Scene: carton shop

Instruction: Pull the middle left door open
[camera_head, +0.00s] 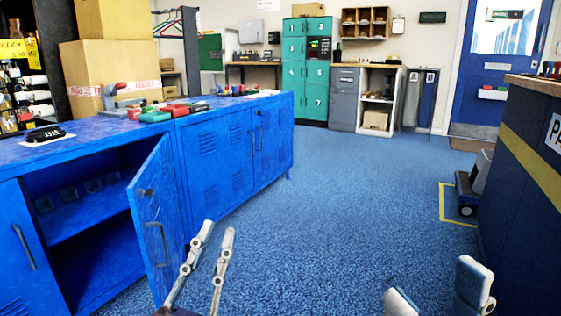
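A long blue metal cabinet (120,137) stands along the left. One of its doors (157,215) is swung out wide, showing a dark inside with a shelf (90,208) holding a few small items. This door has a grey bar handle (161,245) on its face. The door to its left (30,255) and the doors further along (215,165) are shut. My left gripper (218,230) is just right of the open door, its two fingers apart with nothing between them. My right gripper (435,280) is at the bottom right, fingers wide apart and empty, away from the cabinet.
Cartons (110,65), coloured tools and a black item (46,134) are on the cabinet top. A dark counter (520,190) with a yellow stripe runs along the right, a wheeled trolley (468,190) beside it. Blue carpet (330,200) is clear between. Teal lockers (305,70) stand behind.

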